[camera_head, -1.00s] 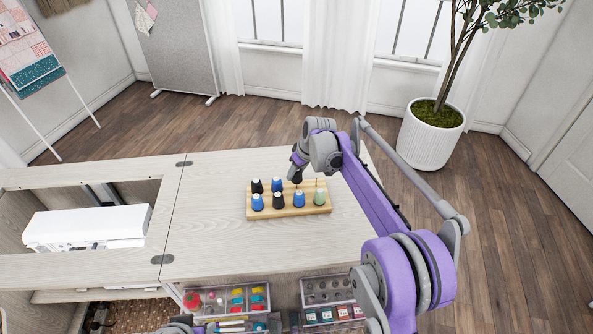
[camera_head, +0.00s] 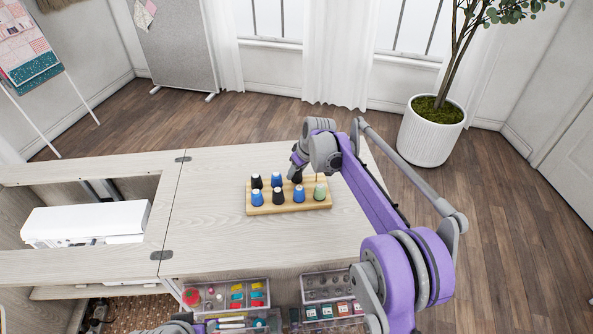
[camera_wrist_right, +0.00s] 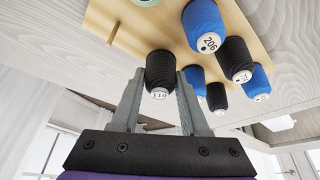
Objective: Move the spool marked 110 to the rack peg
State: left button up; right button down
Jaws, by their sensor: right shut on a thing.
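The spool marked 110 (camera_wrist_right: 160,72) is black with a white end label. My right gripper (camera_wrist_right: 159,92) is shut on it, one finger on each side. In the head view my right gripper (camera_head: 297,172) is at the back row of the wooden rack (camera_head: 290,208), between a blue spool and a bare peg (camera_head: 317,181). The bare peg also shows in the right wrist view (camera_wrist_right: 111,41). The held spool's base is close to the rack board (camera_wrist_right: 150,38); I cannot tell whether it sits on a peg. My left gripper is not in view.
Several other spools stand on the rack: blue (camera_head: 257,199), black (camera_head: 278,197) and pale green (camera_head: 320,192). The cabinet top (camera_head: 220,230) around the rack is clear. A white machine (camera_head: 85,222) lies in the opening at left. Clear trays (camera_head: 238,284) sit below the front edge.

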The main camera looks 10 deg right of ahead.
jog(key=shift+c, duration=1.7)
grip_release()
jog(key=v, duration=1)
jog(key=shift+s+r+p, duration=0.15)
jog(key=shift+r+p, duration=0.2)
jog(key=shift+p, duration=0.1)
jog(key=shift+d, duration=0.15)
